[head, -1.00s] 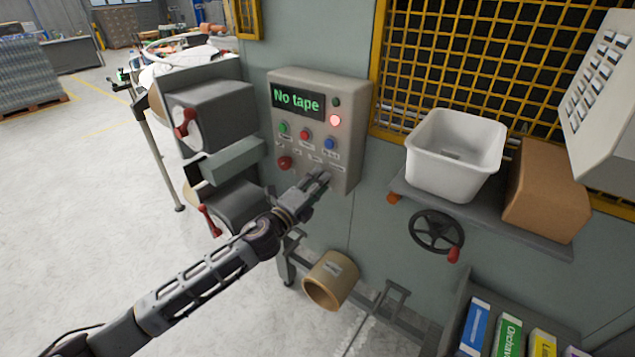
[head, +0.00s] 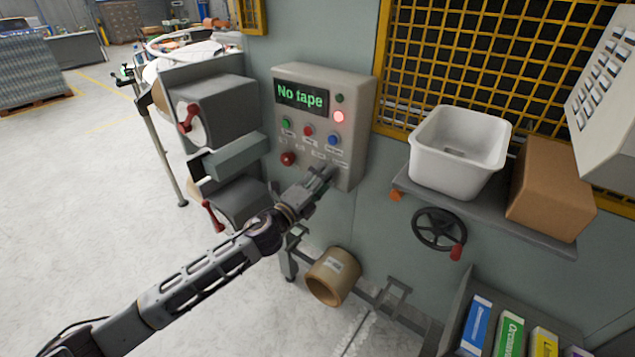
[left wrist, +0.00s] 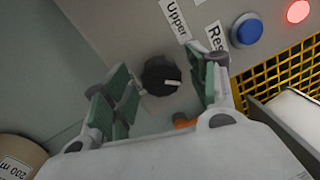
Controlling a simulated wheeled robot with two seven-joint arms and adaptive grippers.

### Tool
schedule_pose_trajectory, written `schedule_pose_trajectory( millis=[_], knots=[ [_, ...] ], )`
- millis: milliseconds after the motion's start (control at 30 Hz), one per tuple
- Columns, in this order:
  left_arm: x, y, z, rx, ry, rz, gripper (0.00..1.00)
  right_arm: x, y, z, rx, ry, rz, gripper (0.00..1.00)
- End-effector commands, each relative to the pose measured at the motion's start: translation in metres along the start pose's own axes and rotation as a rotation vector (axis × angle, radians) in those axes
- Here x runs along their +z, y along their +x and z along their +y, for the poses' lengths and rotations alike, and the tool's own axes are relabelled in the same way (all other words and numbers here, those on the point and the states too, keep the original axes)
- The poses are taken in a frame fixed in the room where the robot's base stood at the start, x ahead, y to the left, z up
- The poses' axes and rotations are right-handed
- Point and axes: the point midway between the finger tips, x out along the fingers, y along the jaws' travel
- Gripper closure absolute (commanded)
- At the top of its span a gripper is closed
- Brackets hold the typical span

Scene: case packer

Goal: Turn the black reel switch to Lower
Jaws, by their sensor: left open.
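The black reel switch (left wrist: 160,76) is a round dark knob with a white pointer mark. In the left wrist view its mark points to the right, toward one finger. A label reading "Upper" (left wrist: 176,18) is above it in that view; I see no "Lower" label. My left gripper (left wrist: 163,70) is open, its green-padded fingers on either side of the knob; I cannot tell whether they touch it. In the head view my left gripper (head: 326,176) is at the lower right of the control box (head: 354,115) and hides the knob. My right gripper is not in view.
The box has a "No tape" display (head: 301,95), a lit red lamp (head: 339,117), a blue button (head: 334,140) and a red knob (head: 288,159). A white bin (head: 440,160) and handwheel (head: 438,230) are to the right. A tape roll (head: 333,277) is below.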

Motion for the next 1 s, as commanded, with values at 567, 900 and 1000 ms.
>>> schedule_pose_trajectory(
  millis=[567,900,1000],
  knots=[
    [0.000,-0.033,0.001,0.001,0.000,0.000,0.42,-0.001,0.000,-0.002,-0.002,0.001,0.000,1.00],
    [0.000,-0.061,0.001,0.002,-0.001,0.001,0.42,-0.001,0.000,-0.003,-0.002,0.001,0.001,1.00],
    [0.000,-0.068,0.001,0.001,-0.002,0.000,0.42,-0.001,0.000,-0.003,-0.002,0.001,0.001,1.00]
  ],
)
